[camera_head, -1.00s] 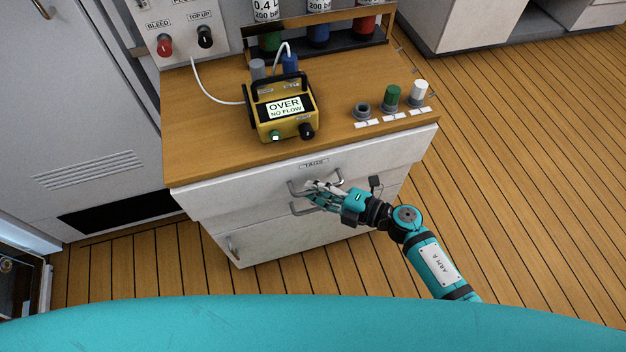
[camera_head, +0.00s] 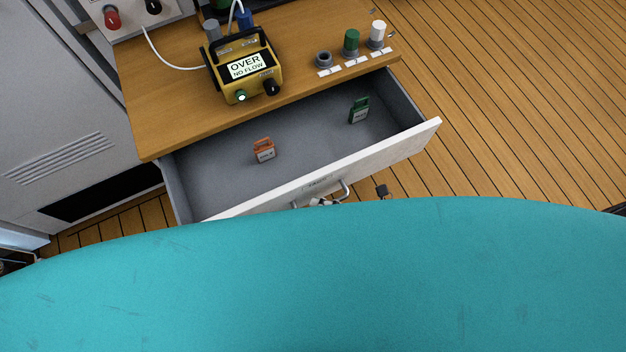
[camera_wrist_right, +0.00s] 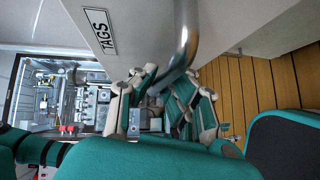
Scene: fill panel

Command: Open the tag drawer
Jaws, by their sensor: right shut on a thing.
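The tag drawer (camera_head: 215,165) stands pulled far out from under the wooden worktop in the head view. An orange tag (camera_head: 264,150) and a green tag (camera_head: 359,110) lie apart inside it. Its metal handle (camera_head: 345,191) is on the white front, partly hidden by my teal body. My right gripper (camera_head: 322,202) is at the handle, mostly hidden there. In the right wrist view, the right gripper (camera_wrist_right: 160,95) is shut on the handle bar (camera_wrist_right: 184,45), beside the TAGS label (camera_wrist_right: 97,30). My left gripper is not in view.
On the worktop (camera_head: 165,110) stand a yellow meter (camera_head: 243,70) reading OVER NO FLOW and a row with a green knob (camera_head: 351,43) and a white knob (camera_head: 377,34). A grey cabinet (camera_head: 60,120) is at the left. Wooden floor (camera_head: 500,120) is clear at the right.

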